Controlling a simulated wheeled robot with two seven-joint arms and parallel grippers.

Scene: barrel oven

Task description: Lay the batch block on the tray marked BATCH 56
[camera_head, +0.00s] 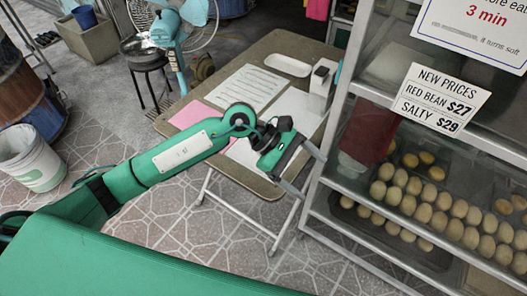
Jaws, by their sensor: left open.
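My left arm reaches in from the left, and its gripper (313,178) is open with its fingers apart and nothing between them. It is over the right front edge of the folding table (262,50), close to the glass cabinet. I see no thing clearly recognisable as the batch block. No BATCH 56 mark can be read. A small white tray (288,64) lies empty at the back of the table. Dark trays with round pastries (418,198) are inside the cabinet at right. My right gripper is not in view.
The glass cabinet (319,199) with a metal frame and price signs (440,100) fills the right side. Papers (247,88) and a white and black object (322,76) lie on the table. A fan, stool, white bucket (30,160) and rusty barrel stand left.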

